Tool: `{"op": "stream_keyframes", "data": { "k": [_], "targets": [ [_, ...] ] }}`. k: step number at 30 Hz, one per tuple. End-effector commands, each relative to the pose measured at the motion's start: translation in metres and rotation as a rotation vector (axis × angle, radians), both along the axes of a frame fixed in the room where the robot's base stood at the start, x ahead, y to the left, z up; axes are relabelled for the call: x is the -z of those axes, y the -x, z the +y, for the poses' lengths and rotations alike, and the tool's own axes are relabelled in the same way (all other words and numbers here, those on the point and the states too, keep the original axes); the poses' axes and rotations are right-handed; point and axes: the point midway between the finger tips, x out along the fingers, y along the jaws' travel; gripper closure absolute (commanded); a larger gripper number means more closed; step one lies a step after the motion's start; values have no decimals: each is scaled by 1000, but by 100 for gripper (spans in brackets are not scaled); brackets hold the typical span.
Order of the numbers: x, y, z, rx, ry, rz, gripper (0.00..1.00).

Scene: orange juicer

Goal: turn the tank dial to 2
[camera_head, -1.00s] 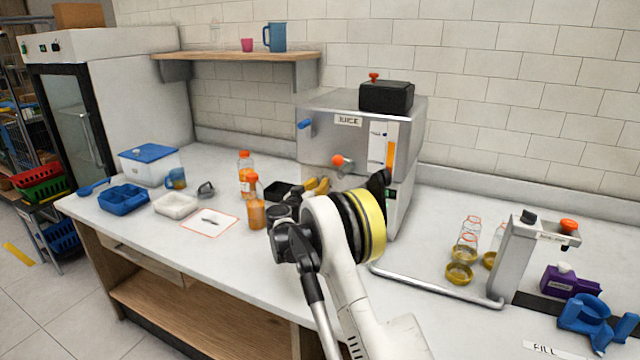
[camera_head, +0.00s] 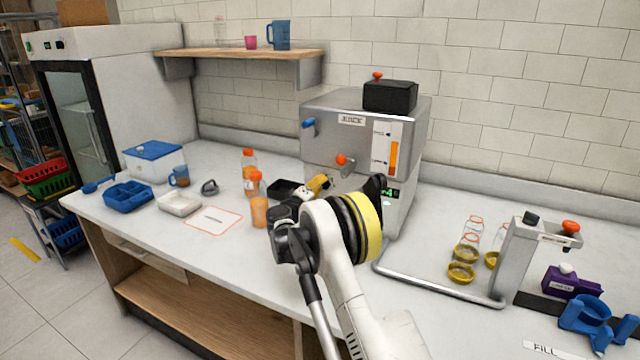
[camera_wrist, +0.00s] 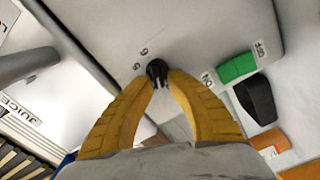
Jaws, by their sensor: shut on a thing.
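The juice machine (camera_head: 330,132) is a grey metal box with a JUICE label, standing on the counter. In the wrist view its panel (camera_wrist: 205,30) fills much of the picture. A small black dial (camera_wrist: 157,69) sits on that panel, with small printed marks beside it, rotated and hard to read. My gripper (camera_wrist: 160,76) has its two yellow fingers closed on the dial, one on each side. In the head view my gripper (camera_head: 319,184) is at the lower front of the machine, and my wrist hides the dial. Which mark the dial points to cannot be told.
A green switch (camera_wrist: 237,67) and a black part (camera_wrist: 257,99) are right of the dial in the wrist view. An orange-capped bottle (camera_head: 258,205) stands left of my gripper. A metal rail (camera_head: 440,288) runs along the counter.

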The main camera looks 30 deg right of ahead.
Motion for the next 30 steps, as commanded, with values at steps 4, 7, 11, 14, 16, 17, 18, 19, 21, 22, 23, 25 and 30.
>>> {"op": "stream_keyframes", "data": {
  "k": [4,7,11,14,16,17,18,19,21,22,23,25,30],
  "targets": [
    [2,1,-3,6,76,99,100],
    [3,1,-3,6,124,161,100],
    [4,1,-3,7,177,229,100],
    [5,1,-3,7,209,270,100],
    [5,1,-3,8,228,293,100],
    [5,1,-3,8,234,301,100],
    [5,1,-3,8,241,310,100],
    [6,1,-4,9,247,317,100],
    [6,1,-4,9,256,329,100],
    [6,1,-4,9,259,333,100],
    [6,1,-4,9,262,337,100],
    [6,1,-4,9,267,343,100],
    [6,1,-4,9,270,347,100]
  ]
}}
